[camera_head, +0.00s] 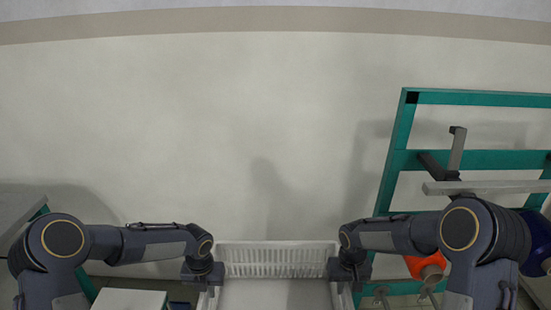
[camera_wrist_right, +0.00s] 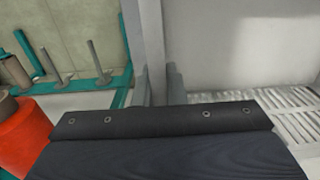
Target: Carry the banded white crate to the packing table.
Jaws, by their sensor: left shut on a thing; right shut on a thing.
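The white crate (camera_head: 276,258) is in front of me at the bottom middle of the head view, with a slatted far wall; its near part is cut off. I cannot make out a band on it. My left gripper (camera_head: 207,284) is shut on its left wall. My right gripper (camera_head: 346,282) is shut on its right wall. In the right wrist view the fingers of the right gripper (camera_wrist_right: 160,86) sit either side of the crate's wall (camera_wrist_right: 150,40). I cannot tell which surface, if any, is the packing table.
A green frame (camera_head: 397,150) with a grey bar stands at the right, with an orange spool (camera_head: 427,266) and a blue spool (camera_head: 535,245) near it. A grey surface (camera_head: 18,212) and a white block (camera_head: 128,300) are at the left. The floor ahead is clear.

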